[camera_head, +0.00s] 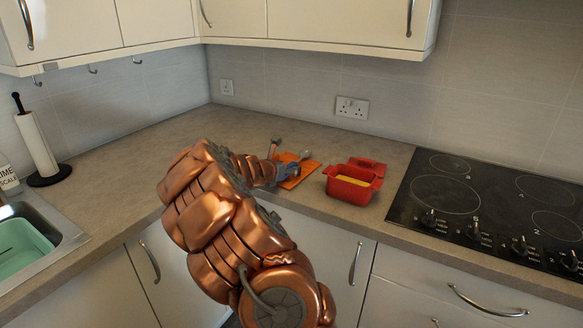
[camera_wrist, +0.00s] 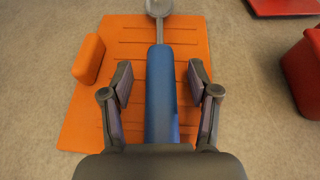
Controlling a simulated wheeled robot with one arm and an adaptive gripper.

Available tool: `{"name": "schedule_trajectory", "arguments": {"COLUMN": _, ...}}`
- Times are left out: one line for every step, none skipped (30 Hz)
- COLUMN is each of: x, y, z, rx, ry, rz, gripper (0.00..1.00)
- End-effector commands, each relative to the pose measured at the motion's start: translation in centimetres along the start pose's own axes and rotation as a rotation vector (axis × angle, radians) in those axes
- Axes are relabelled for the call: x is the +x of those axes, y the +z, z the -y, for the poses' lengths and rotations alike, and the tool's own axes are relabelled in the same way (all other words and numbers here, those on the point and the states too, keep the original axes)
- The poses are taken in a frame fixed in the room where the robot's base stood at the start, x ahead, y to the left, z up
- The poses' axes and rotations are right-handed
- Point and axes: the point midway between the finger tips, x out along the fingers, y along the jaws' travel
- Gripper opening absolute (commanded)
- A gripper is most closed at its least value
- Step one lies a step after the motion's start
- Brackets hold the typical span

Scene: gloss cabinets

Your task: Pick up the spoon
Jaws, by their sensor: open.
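The spoon (camera_wrist: 161,95) has a blue handle and a grey metal neck and bowl. In the wrist view it lies along an orange board (camera_wrist: 195,45), with its bowl at the top edge of the picture. My gripper (camera_wrist: 160,80) is open, with one finger on each side of the blue handle and a gap on both sides. Whether the fingers are level with the handle I cannot tell. In the head view the spoon's bowl (camera_head: 305,154) shows over the orange board (camera_head: 306,168), and my gripper (camera_head: 280,160) is at the board's left, partly hiding the handle.
A small orange block (camera_wrist: 89,58) lies on the board's left side. A red pot with yellow contents (camera_head: 350,188) stands right of the board, with a red lid (camera_head: 368,163) behind it. The black hob (camera_head: 480,200) is further right.

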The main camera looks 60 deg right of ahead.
Motion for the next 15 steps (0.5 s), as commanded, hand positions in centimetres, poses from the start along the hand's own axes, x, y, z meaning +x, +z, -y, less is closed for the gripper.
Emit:
{"name": "schedule_trajectory", "arguments": {"x": -0.01, "y": 0.00, "z": 0.01, "rx": 0.000, "ry": 0.000, "rz": 0.000, "gripper": 0.60}}
{"name": "schedule_trajectory", "arguments": {"x": -0.01, "y": 0.00, "z": 0.02, "rx": 0.000, "ry": 0.000, "rz": 0.000, "gripper": 0.60}}
{"name": "schedule_trajectory", "arguments": {"x": -0.02, "y": 0.01, "z": 0.02, "rx": 0.000, "ry": 0.000, "rz": 0.000, "gripper": 0.60}}
{"name": "schedule_trajectory", "arguments": {"x": -0.02, "y": 0.00, "z": 0.02, "rx": 0.000, "ry": 0.000, "rz": 0.000, "gripper": 0.58}}
{"name": "schedule_trajectory", "arguments": {"x": -0.02, "y": 0.01, "z": 0.02, "rx": 0.000, "ry": 0.000, "rz": 0.000, "gripper": 0.55}}
{"name": "schedule_trajectory", "arguments": {"x": -0.03, "y": 0.00, "z": 0.02, "rx": 0.000, "ry": 0.000, "rz": 0.000, "gripper": 0.51}}
{"name": "schedule_trajectory", "arguments": {"x": -0.03, "y": 0.00, "z": 0.02, "rx": 0.000, "ry": 0.000, "rz": 0.000, "gripper": 0.48}}
{"name": "schedule_trajectory", "arguments": {"x": -0.03, "y": -0.01, "z": 0.02, "rx": 0.000, "ry": 0.000, "rz": 0.000, "gripper": 0.45}}
{"name": "schedule_trajectory", "arguments": {"x": -0.03, "y": 0.00, "z": 0.02, "rx": 0.000, "ry": -0.001, "rz": 0.000, "gripper": 0.41}}
{"name": "schedule_trajectory", "arguments": {"x": -0.04, "y": 0.00, "z": 0.02, "rx": 0.000, "ry": 0.000, "rz": 0.000, "gripper": 0.38}}
{"name": "schedule_trajectory", "arguments": {"x": -0.04, "y": -0.01, "z": 0.02, "rx": 0.000, "ry": 0.000, "rz": 0.000, "gripper": 0.34}}
{"name": "schedule_trajectory", "arguments": {"x": -0.04, "y": -0.01, "z": 0.02, "rx": 0.000, "ry": 0.000, "rz": 0.000, "gripper": 0.30}}
{"name": "schedule_trajectory", "arguments": {"x": -0.04, "y": -0.01, "z": 0.01, "rx": 0.000, "ry": 0.000, "rz": 0.000, "gripper": 0.27}}
{"name": "schedule_trajectory", "arguments": {"x": -0.04, "y": -0.01, "z": 0.02, "rx": 0.000, "ry": -0.001, "rz": 0.000, "gripper": 0.24}}
{"name": "schedule_trajectory", "arguments": {"x": -0.04, "y": -0.01, "z": 0.02, "rx": 0.000, "ry": 0.000, "rz": 0.000, "gripper": 0.20}}
